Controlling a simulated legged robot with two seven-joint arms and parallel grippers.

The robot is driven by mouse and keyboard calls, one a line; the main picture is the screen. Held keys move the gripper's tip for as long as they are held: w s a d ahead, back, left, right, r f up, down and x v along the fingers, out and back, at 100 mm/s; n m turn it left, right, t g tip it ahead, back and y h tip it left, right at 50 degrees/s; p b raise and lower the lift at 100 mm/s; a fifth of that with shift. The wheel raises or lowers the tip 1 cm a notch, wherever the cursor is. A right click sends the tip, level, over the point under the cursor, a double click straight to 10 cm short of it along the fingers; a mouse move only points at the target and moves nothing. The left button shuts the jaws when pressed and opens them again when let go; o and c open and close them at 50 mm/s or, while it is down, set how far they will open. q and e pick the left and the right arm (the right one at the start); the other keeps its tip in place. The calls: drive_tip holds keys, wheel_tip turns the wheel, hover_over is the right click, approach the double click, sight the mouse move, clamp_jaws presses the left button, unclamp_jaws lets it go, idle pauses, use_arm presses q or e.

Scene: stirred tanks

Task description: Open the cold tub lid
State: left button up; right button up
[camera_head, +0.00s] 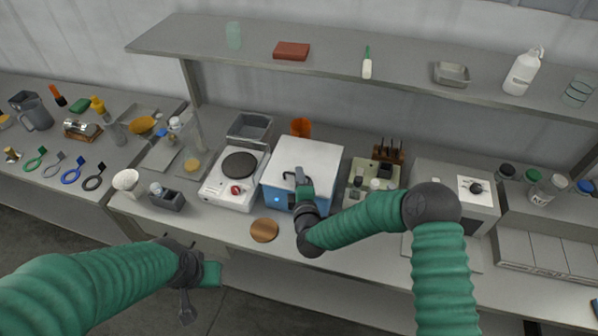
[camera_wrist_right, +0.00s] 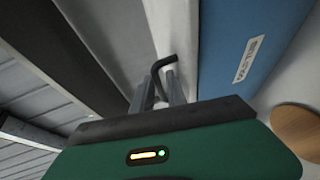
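The cold tub (camera_head: 281,195) is a blue box with a white lid (camera_head: 312,158) on the bench, and the lid lies flat on it. A dark bent handle (camera_head: 288,176) stands at the lid's front left; it also shows in the right wrist view (camera_wrist_right: 166,62). My right gripper (camera_head: 302,180) is at the tub's front edge by this handle. In the right wrist view its two fingers (camera_wrist_right: 158,88) stand close together with the handle between them, seemingly touching it. My left gripper (camera_head: 187,308) hangs low in front of the bench, away from the tub; its finger opening is unclear.
A white hotplate (camera_head: 230,192) stands close left of the tub. A tray of small items (camera_head: 366,187) stands to its right. A round wooden disc (camera_head: 264,230) lies in front. A shelf (camera_head: 330,64) runs above and behind the bench, with open space over the lid.

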drive_tip(key=shift+w+a, duration=0.25)
drive_tip(key=shift+w, duration=0.2)
drive_tip(key=shift+w+a, duration=0.15)
drive_tip(key=shift+a, duration=0.15)
drive_tip(key=shift+c, duration=0.4)
drive_tip(key=shift+d, duration=0.1)
clamp_jaws()
drive_tip(key=shift+f, duration=0.1)
